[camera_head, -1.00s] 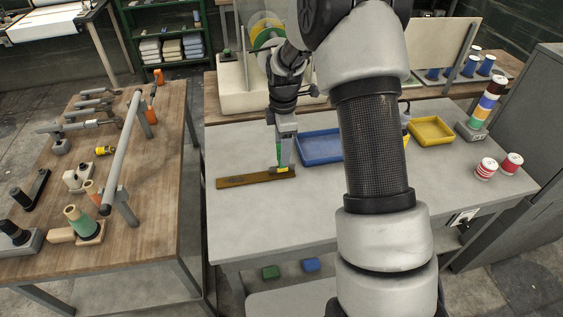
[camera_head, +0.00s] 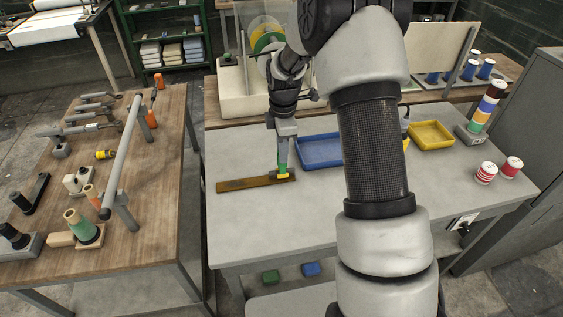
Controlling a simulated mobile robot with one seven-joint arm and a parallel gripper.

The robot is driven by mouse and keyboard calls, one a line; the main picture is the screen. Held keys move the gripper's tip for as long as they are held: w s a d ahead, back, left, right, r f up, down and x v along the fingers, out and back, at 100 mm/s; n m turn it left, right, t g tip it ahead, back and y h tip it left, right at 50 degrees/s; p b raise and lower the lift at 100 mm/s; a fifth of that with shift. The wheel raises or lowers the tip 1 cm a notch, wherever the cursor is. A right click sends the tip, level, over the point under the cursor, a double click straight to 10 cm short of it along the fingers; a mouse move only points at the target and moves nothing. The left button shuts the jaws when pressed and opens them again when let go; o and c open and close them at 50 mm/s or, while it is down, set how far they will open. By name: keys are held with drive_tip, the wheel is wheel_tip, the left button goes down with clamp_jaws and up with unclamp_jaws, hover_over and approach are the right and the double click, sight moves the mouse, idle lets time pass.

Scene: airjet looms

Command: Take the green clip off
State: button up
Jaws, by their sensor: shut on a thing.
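The green clip (camera_head: 283,157) shows as a narrow upright green strip at the end of my gripper (camera_head: 283,163), which points down. My gripper is shut on it; the fingers hide part of it. Directly below is a small yellow piece (camera_head: 283,176) on the right end of a flat brown bar (camera_head: 240,184) lying on the grey table. I cannot tell whether the clip touches the yellow piece or the bar.
A blue tray (camera_head: 318,165) is just right of my gripper, partly behind my arm. A yellow tray (camera_head: 452,137) and red-striped spools (camera_head: 486,173) stand at the right. The grey table's front (camera_head: 270,225) is clear. A wooden bench (camera_head: 150,220) with tools stands left.

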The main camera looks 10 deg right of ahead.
drive_tip(key=shift+r, duration=0.15)
drive_tip(key=shift+r+p, duration=0.8)
drive_tip(key=shift+r, duration=0.45)
drive_tip(key=shift+s+r, duration=0.1)
drive_tip(key=shift+s+r+p, duration=0.1)
drive_tip(key=shift+r+p, duration=1.15)
drive_tip(key=shift+r, duration=0.7)
